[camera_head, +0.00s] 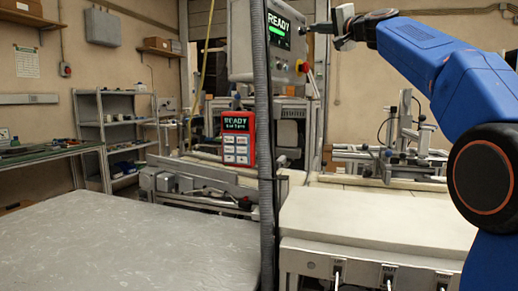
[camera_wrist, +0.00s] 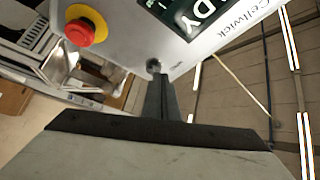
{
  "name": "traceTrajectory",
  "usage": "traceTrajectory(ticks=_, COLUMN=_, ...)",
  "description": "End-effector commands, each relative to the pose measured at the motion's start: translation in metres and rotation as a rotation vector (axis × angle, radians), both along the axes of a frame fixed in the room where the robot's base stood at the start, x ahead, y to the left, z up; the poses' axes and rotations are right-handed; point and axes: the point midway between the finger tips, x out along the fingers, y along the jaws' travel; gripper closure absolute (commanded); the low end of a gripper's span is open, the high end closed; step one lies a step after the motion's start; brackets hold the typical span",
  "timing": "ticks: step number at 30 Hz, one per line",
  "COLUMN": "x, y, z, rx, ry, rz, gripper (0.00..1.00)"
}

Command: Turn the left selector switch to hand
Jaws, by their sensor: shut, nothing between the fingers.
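The grey control box (camera_head: 240,45) hangs at the upper middle of the head view, with a READY display (camera_head: 278,30) on its face. Its panel (camera_wrist: 120,40) fills the top of the wrist view, tilted. A small round metal-rimmed switch (camera_wrist: 153,65) sits on the panel right at my fingertips; I cannot tell whether it is the left selector, or how it is set. My gripper (camera_head: 312,28) is shut with nothing in it, pointing at the panel from the right. In the wrist view the closed fingers (camera_wrist: 157,78) end at or just before that switch; contact is unclear.
A red emergency stop on a yellow base (camera_wrist: 85,25) stands out from the same panel, left of my fingers in the wrist view. A thick grey hose (camera_head: 264,150) runs down past the box. A red keypad unit (camera_head: 238,138) stands below. A grey table (camera_head: 130,240) is clear.

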Motion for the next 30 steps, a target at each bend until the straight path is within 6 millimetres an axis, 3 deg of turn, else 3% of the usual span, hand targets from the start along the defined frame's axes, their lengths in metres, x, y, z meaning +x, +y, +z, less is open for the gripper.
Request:
traceTrajectory(ticks=12, x=0.021, y=0.030, z=-0.001, rx=-0.001, ry=0.001, rz=0.002, gripper=1.00)
traceTrajectory(ticks=30, x=0.023, y=0.032, z=0.000, rx=0.000, ry=0.000, rz=0.001, gripper=1.00)
